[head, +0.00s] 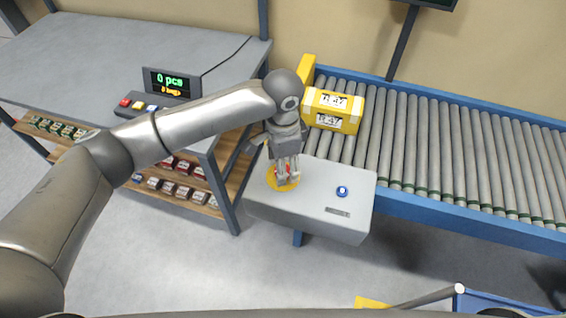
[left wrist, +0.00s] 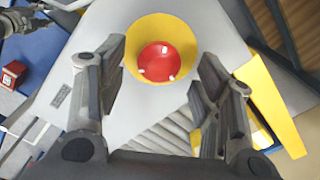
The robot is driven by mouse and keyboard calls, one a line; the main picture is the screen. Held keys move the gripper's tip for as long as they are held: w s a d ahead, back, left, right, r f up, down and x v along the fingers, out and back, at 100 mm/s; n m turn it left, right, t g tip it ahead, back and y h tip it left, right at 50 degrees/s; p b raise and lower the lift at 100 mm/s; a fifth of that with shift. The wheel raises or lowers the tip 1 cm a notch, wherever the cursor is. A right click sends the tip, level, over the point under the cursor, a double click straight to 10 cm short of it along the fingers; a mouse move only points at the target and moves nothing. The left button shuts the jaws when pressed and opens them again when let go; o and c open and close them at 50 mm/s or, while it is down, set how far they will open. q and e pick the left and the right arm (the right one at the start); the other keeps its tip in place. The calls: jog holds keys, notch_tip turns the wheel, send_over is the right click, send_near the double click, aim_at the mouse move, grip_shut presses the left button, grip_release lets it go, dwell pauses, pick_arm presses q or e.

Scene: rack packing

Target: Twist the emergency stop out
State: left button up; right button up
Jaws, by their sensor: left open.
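The emergency stop is a round red button (left wrist: 158,62) on a yellow disc (left wrist: 133,30), set in the top of a light grey control box (head: 318,205). In the head view the yellow disc (head: 275,183) shows beneath my left gripper (head: 286,178), which hides most of the red button. In the left wrist view my left gripper (left wrist: 160,95) is open, one finger on each side of the button, with nothing between the pads. Whether the fingertips touch the box cannot be told. My right gripper is not clearly in view.
A blue button (head: 342,191) sits on the same box. Behind it a roller conveyor (head: 440,150) carries a yellow box with labels (head: 333,108). At left stands a grey table (head: 90,50) with a counter display (head: 168,82) and shelves of small items.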

pick_arm(q)
jog(key=shift+f, duration=0.55)
pick_arm(e)
jog(key=shift+d+r, duration=0.1)
jog(key=shift+d, duration=0.15)
pick_arm(q)
jog(key=c, duration=1)
pick_arm(e)
jog(key=shift+d, duration=0.1)
